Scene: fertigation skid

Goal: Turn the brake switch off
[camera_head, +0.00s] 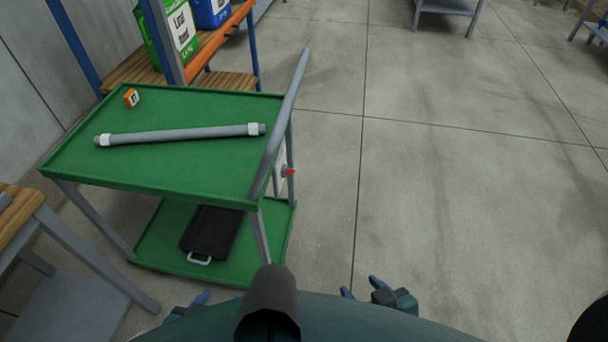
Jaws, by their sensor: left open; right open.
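A small red switch (289,171) sits on a light plate on the right end of the green cart (200,185), below its sloping grey push bar (285,115). I take it to be the brake switch; it is too small to read its setting. My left gripper (196,301) is low at the bottom of the view, partly hidden by my body, and open. My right gripper (362,288) is open and empty over the floor, below and to the right of the switch. Both grippers are apart from the cart's switch.
A grey pipe with white end bands (185,135) and a small orange block (131,97) lie on the cart's top. A black case (211,232) lies on its lower shelf. A wooden bench (22,225) stands at the left. The floor (440,190) on the right is clear.

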